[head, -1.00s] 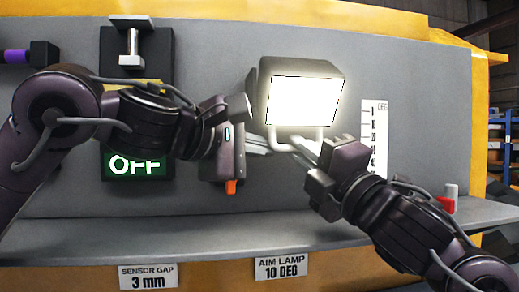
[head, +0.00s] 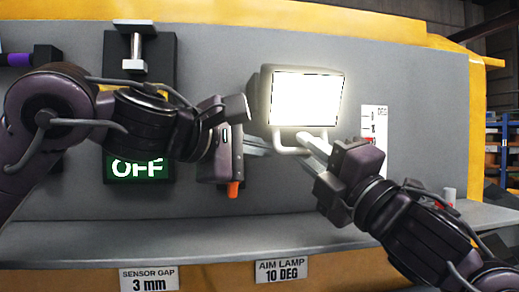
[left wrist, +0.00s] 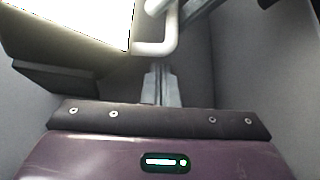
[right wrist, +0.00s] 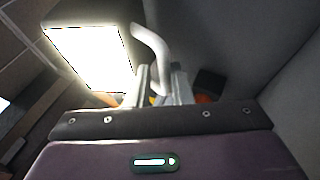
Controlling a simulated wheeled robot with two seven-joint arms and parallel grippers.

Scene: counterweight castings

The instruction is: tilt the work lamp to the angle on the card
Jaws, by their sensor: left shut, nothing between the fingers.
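The work lamp (head: 307,98) is lit and glares on the grey panel, with a pale U-shaped handle (head: 300,151) under it. My right gripper (head: 312,146) reaches in from the lower right with its fingers at this handle. In the right wrist view the handle (right wrist: 157,50) runs down between the two fingers, which look closed around it. My left gripper (head: 262,146) is shut and empty, left of the handle; its fingertips touch each other in the left wrist view (left wrist: 160,85). The card (head: 280,270) reads AIM LAMP 10 DEG. The scale (head: 374,122) shows a red mark, its lower part hidden by my right gripper.
A green OFF sign (head: 138,167) is on the panel at left, partly behind my left arm, below a metal T-shaped part (head: 135,42). The grey ledge (head: 210,240) below the lamp is clear.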

